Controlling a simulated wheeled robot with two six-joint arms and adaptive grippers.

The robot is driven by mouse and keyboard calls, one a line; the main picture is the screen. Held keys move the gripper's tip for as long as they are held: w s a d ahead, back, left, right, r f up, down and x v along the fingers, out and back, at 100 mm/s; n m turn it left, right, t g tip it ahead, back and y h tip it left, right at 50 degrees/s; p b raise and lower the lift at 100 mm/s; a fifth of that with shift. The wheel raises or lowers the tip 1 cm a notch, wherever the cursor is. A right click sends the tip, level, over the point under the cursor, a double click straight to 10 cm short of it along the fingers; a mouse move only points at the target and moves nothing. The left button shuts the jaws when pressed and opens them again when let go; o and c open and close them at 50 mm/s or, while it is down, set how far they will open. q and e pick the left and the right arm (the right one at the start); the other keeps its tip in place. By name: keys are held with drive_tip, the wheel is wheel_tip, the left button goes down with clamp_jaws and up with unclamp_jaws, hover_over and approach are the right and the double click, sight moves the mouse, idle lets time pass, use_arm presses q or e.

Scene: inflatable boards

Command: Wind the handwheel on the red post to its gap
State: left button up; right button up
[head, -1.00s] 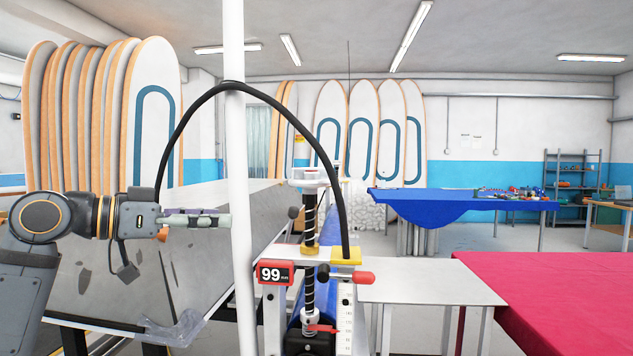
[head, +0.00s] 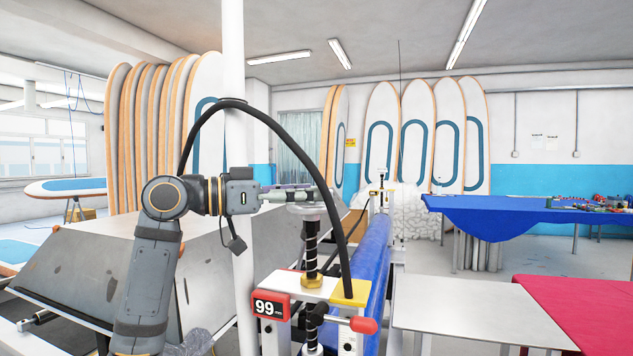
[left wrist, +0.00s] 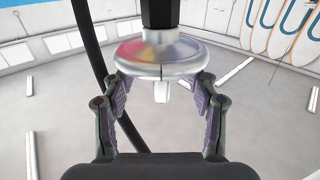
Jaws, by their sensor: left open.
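The handwheel (head: 306,209) is a pale disc on top of a black threaded screw (head: 311,245). The screw stands on a white-topped post with a red display (head: 270,306) reading 99 mm. My left gripper (head: 300,195) is level with the wheel and its fingers overlap it in the head view. In the left wrist view the shiny handwheel (left wrist: 160,55) lies ahead, between and just beyond the tips of the open fingers. Whether they touch the rim I cannot tell. My right gripper is not in view.
A white pole (head: 233,80) rises just left of the post, beside my left forearm. A black hose (head: 325,180) arches over the gripper to a yellow block (head: 349,293). A red-knobbed lever (head: 362,325) sticks out below. A blue roll (head: 370,265) lies behind.

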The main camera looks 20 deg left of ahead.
use_arm(q)
drive_tip(key=shift+w+d+r, duration=0.1)
drive_tip(key=shift+w+d, duration=0.3)
drive_tip(key=shift+d, duration=0.05)
drive_tip(key=shift+w, duration=0.1)
drive_tip(key=shift+d, duration=0.15)
drive_tip(key=shift+c, duration=0.6)
drive_tip(key=c, duration=1.1)
drive_tip(key=m+g+h+p, duration=0.1)
drive_tip(key=g+p, duration=0.1)
drive_tip(key=shift+w+r+m+g+h, duration=0.1)
drive_tip(key=shift+m+g+h, duration=0.2)
drive_tip(key=shift+m+h, duration=0.1)
drive_tip(key=shift+m+g+h+p, duration=0.3)
drive_tip(key=shift+m+g, duration=0.3)
drive_tip(key=shift+g, duration=0.1)
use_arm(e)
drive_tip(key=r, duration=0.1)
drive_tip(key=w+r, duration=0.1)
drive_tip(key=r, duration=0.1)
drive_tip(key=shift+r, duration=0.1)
